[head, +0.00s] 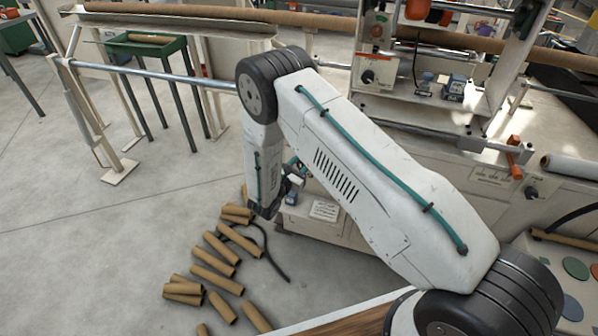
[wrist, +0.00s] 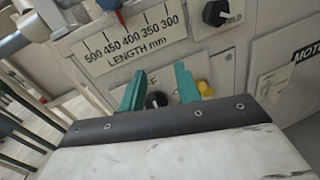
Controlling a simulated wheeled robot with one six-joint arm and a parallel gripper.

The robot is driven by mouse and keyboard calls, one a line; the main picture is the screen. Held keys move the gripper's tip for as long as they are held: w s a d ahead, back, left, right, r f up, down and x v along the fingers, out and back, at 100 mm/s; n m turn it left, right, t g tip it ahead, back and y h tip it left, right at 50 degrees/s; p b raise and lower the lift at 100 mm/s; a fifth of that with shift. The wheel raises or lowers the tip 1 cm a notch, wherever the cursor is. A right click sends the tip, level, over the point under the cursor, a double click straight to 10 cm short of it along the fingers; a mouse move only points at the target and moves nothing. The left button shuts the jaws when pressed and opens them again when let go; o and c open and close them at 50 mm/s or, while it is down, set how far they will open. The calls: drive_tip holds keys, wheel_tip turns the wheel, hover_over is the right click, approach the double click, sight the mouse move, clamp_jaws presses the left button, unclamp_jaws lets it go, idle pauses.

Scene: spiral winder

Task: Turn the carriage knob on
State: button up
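My gripper (wrist: 158,82) shows in the wrist view as two teal fingers standing apart, open and empty. A black round knob (wrist: 156,101) on the pale machine panel shows in the gap between the fingers, partly hidden by my wrist. I cannot tell how far it is from the fingers. A larger black knob (wrist: 216,12) is at the upper right. No label in view names either as the carriage knob. In the head view, a panel on the upright carriage (head: 376,45) bears a black knob (head: 368,76). My gripper (head: 293,182) is mostly hidden there behind my forearm.
A yellow button (wrist: 204,88) is just right of the right finger. A length scale plate (wrist: 130,38) is above the fingers. Another knob (head: 531,192) is on the machine front.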

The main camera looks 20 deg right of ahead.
sight(300, 168)
drive_tip(key=a+f+n+t+y, duration=0.3)
drive_tip(key=a+f+n, duration=0.1)
drive_tip(key=f, duration=0.5)
drive_tip(key=x, duration=0.7)
drive_tip(key=shift+s+d+f, duration=0.2)
drive_tip(key=shift+d, duration=0.15)
clamp_jaws()
